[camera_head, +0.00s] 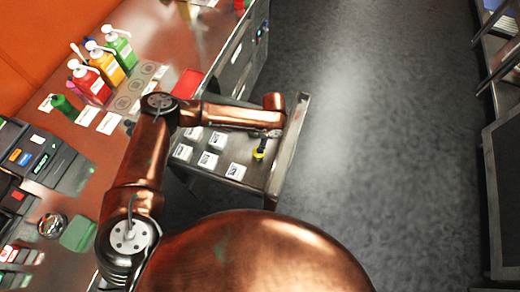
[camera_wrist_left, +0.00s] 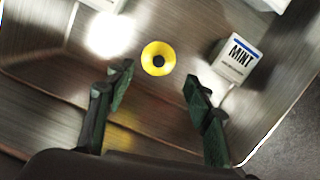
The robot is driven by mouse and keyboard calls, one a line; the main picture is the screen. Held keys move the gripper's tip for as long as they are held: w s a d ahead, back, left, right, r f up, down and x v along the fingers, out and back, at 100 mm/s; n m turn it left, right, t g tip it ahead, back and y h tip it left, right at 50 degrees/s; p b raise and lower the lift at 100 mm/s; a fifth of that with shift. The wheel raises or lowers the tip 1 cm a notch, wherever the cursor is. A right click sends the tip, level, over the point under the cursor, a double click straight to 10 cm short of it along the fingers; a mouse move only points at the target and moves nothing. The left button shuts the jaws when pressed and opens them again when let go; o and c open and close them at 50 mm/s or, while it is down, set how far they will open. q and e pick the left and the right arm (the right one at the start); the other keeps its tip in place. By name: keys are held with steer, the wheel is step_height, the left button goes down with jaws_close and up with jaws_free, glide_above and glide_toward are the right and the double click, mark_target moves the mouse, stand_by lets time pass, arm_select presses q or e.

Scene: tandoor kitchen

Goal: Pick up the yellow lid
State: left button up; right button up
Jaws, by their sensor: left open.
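The yellow lid (camera_wrist_left: 147,60) is a small yellow ring with a dark centre, lying on the metal floor of the open drawer (camera_wrist_left: 60,105). It also shows as a small yellow spot in the head view (camera_head: 258,155). My left gripper (camera_wrist_left: 159,78) is open, its two dark green fingers spread either side of the line to the lid. Nothing is between the fingertips, and the lid appears just beyond them. In the head view the left gripper (camera_head: 262,145) hangs over the drawer above the lid. My right gripper is not in view.
A white box marked MINT (camera_wrist_left: 238,58) stands close to the right of the lid. Several white boxes (camera_head: 207,160) stand in the drawer's left part. The drawer's metal edge (camera_head: 292,140) bounds the right side. Pump bottles (camera_head: 90,82) stand on the counter.

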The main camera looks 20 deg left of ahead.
arm_select(q)
steer(key=f, duration=0.2)
steer(key=f+b, duration=0.1)
steer(key=f, duration=0.1)
steer(key=a+f+b, duration=0.1)
steer(key=f, duration=0.1)
steer(key=shift+s+f, duration=0.15)
steer(key=shift+f, duration=0.2)
steer(key=shift+r, duration=0.1)
steer(key=shift+c, duration=0.3)
steer(key=c, duration=0.5)
steer(key=shift+s, duration=0.15)
jaws_close()
